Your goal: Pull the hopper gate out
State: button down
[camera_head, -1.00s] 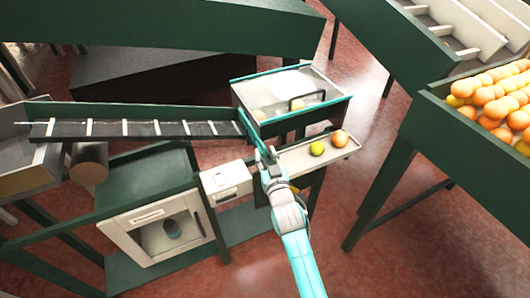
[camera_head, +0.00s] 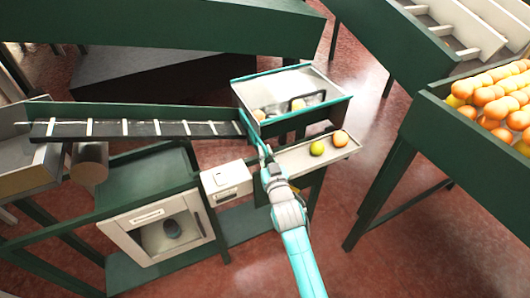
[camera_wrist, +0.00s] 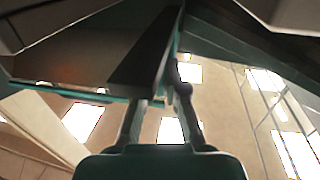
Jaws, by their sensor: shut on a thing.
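The hopper (camera_head: 341,101) is a teal-rimmed box at the end of the conveyor, in the upper middle of the head view. A few pieces of fruit show faintly inside it. The hopper gate (camera_head: 250,126) appears as a teal strip at the hopper's left front corner. My gripper (camera_head: 263,152) is just below this corner, shut on the gate's lower part. In the wrist view the fingers (camera_wrist: 158,103) close on a dark upright plate, which seems to be the gate (camera_wrist: 147,58). The exact contact is dim and partly hidden.
The conveyor (camera_head: 110,129) runs left. A white box (camera_head: 226,180) stands near my arm. A bin of oranges (camera_head: 425,110) is at right.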

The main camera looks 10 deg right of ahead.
jog(key=s+d, duration=0.2)
jog(key=s, duration=0.6)
jog(key=shift+d, duration=0.4)
jog(key=shift+f, duration=0.1)
jog(key=c, duration=1.2)
grip_release()
jog(key=shift+d, duration=0.1)
jog(key=shift+c, duration=0.2)
jog(key=shift+a, duration=0.2)
jog(key=shift+s, duration=0.1)
jog(key=s+d, duration=0.1)
jog(key=s, duration=1)
jog(key=shift+s+d, duration=0.25)
jog(key=shift+s, duration=0.1)
